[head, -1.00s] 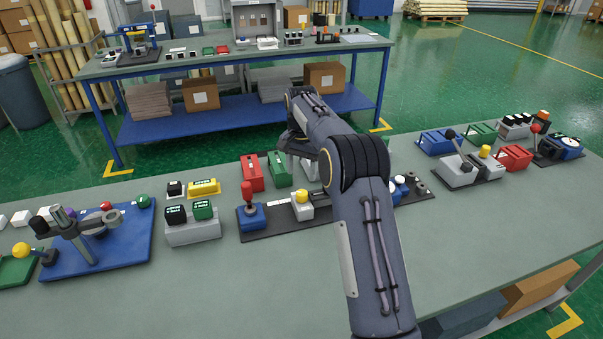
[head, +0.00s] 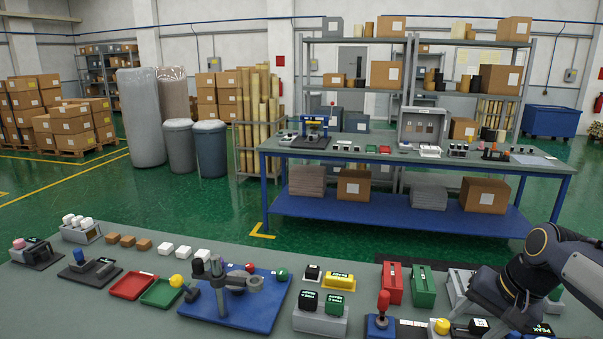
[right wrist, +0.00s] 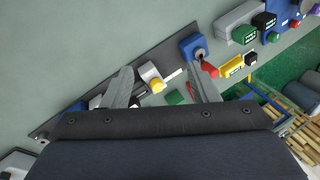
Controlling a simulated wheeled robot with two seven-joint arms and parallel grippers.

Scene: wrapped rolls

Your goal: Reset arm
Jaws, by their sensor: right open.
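My right arm (head: 572,262) comes in from the right in the head view, over the right part of the near table. Its gripper (head: 505,312) points down there, with fingertips hard to make out. In the right wrist view my right gripper (right wrist: 162,86) is open, its two grey fingers apart with nothing held. The yellow button on a white box (right wrist: 152,78) shows between the fingers. The blue box with a red-handled joystick (right wrist: 197,50) shows by the right finger; the joystick also shows in the head view (head: 382,308). My left gripper is in no view.
The near grey table (head: 90,310) holds a blue board with a grey clamp stand (head: 262,305), red and green trays (head: 133,286) and red and green boxes (head: 393,283). A second, blue-framed table (head: 275,160) stands behind, across a green floor.

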